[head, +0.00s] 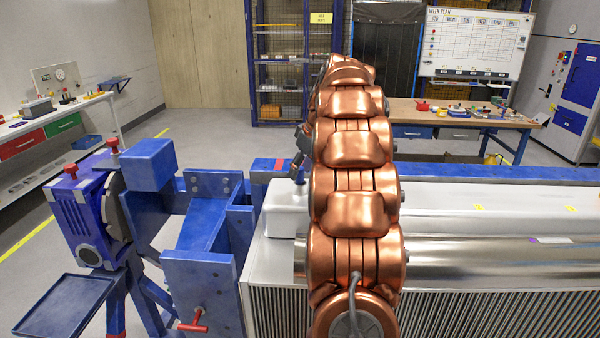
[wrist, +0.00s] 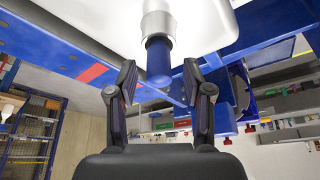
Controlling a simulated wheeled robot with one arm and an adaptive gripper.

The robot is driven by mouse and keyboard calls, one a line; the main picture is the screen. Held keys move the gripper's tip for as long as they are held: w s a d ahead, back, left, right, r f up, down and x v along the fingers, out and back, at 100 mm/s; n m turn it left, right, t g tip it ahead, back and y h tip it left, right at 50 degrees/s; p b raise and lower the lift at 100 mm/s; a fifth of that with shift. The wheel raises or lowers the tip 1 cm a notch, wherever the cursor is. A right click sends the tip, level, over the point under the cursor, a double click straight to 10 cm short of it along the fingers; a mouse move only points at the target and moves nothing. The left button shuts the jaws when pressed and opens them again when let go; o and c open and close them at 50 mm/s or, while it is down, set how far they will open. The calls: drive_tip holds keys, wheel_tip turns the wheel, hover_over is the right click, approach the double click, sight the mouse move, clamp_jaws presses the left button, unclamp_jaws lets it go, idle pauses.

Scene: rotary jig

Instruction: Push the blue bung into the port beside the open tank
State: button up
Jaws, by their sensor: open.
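The blue bung (wrist: 158,62) stands in a silver collar, the port (wrist: 157,22), on a white body in the wrist view. Its free end points toward my gripper (wrist: 158,84). My gripper is open, with one dark finger on each side of the bung and a gap on both sides. In the head view the bung (head: 299,175) is a small blue stub on the white casing (head: 284,205). There my gripper (head: 302,140) is a dark shape mostly hidden behind my copper-coloured arm. I cannot tell how deep the bung sits, and no tank opening shows clearly.
A blue jig frame (head: 205,255) with a red-handled clamp (head: 193,327) stands left of the casing. A blue tray (head: 65,305) is at the front left. A wooden workbench (head: 470,115) stands behind. Open floor lies at the left.

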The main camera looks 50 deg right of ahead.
drive_tip(key=b+v, duration=0.1)
drive_tip(key=v, duration=0.9)
drive_tip(key=shift+r, duration=0.2)
drive_tip(key=shift+s, duration=0.15)
drive_tip(key=s+a+f+g+y, duration=0.1)
drive_tip(key=a+f, duration=0.3)
drive_tip(key=a, duration=1)
drive_tip(key=s+a+f+g+y, duration=0.15)
drive_tip(key=a+f, duration=0.25)
drive_tip(key=a, duration=1)
drive_tip(key=s+a+f+g+h, duration=0.1)
drive_tip(key=s+a+f, duration=0.3)
drive_tip(key=s, duration=0.4)
drive_tip(key=s+a+f+g, duration=0.1)
drive_tip(key=s+a+f, duration=0.4)
drive_tip(key=s+f, duration=0.1)
drive_tip(key=s+a+f+g+h, duration=0.1)
drive_tip(key=s+a+f, duration=0.4)
drive_tip(key=s, duration=0.4)
drive_tip(key=shift+s+f+m+g+h, duration=0.3)
drive_tip(key=shift+s+f+g+h, duration=0.1)
drive_tip(key=shift+f, duration=0.1)
